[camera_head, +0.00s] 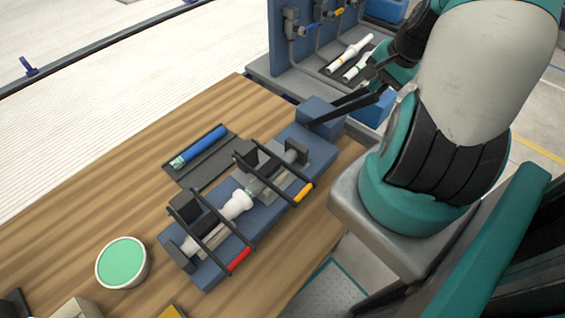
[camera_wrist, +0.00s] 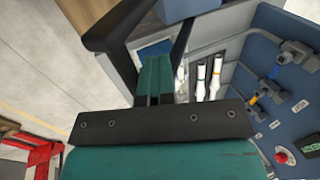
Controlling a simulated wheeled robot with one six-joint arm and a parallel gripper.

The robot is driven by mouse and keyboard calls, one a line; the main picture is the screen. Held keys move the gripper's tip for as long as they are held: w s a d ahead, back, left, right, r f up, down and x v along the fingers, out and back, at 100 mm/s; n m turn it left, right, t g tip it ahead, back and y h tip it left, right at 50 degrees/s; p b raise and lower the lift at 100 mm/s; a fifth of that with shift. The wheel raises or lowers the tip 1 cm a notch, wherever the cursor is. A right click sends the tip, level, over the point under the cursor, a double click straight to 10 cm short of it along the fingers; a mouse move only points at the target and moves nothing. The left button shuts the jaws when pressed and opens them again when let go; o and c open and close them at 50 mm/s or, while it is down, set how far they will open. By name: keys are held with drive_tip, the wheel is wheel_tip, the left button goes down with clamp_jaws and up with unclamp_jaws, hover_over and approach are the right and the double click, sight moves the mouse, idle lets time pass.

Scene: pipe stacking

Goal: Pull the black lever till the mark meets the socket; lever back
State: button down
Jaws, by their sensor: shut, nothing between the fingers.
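The black lever (camera_head: 348,108) sticks out from the blue block at the far end of the clamping fixture (camera_head: 215,270), slanting up to the right. My gripper (camera_head: 370,82) is at its outer end; its fingers are shut with nothing between them. In the wrist view, the teal fingers (camera_wrist: 153,75) are together, with dark bars (camera_wrist: 112,22) around them that look like the lever; contact cannot be told. In the fixture, a white pipe with a wider socket (camera_head: 238,203) lies in line with a greyish pipe (camera_head: 268,180). The mark is too small to read clearly.
Clamp bars with a red handle (camera_head: 239,259) and an orange handle (camera_head: 303,192) cross the fixture. A blue tube (camera_head: 203,145) lies in a dark tray. A green-filled bowl (camera_head: 122,262) stands at left. A valve panel (camera_head: 283,45) and white pipes (camera_head: 350,52) are behind.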

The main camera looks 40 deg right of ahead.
drive_tip(key=shift+s+d+f+b, duration=0.2)
drive_tip(key=shift+s+f+b, duration=0.7)
drive_tip(key=shift+s+f, duration=0.4)
idle(2.1)
drive_tip(key=shift+w+r, duration=0.1)
drive_tip(key=shift+r, duration=0.1)
drive_tip(key=shift+w+a+r+p, duration=0.1)
drive_tip(key=shift+w+r+p, duration=0.35)
drive_tip(key=shift+p, duration=0.2)
drive_tip(key=p+v, duration=0.6)
drive_tip(key=v, duration=0.2)
drive_tip(key=shift+p, duration=0.4)
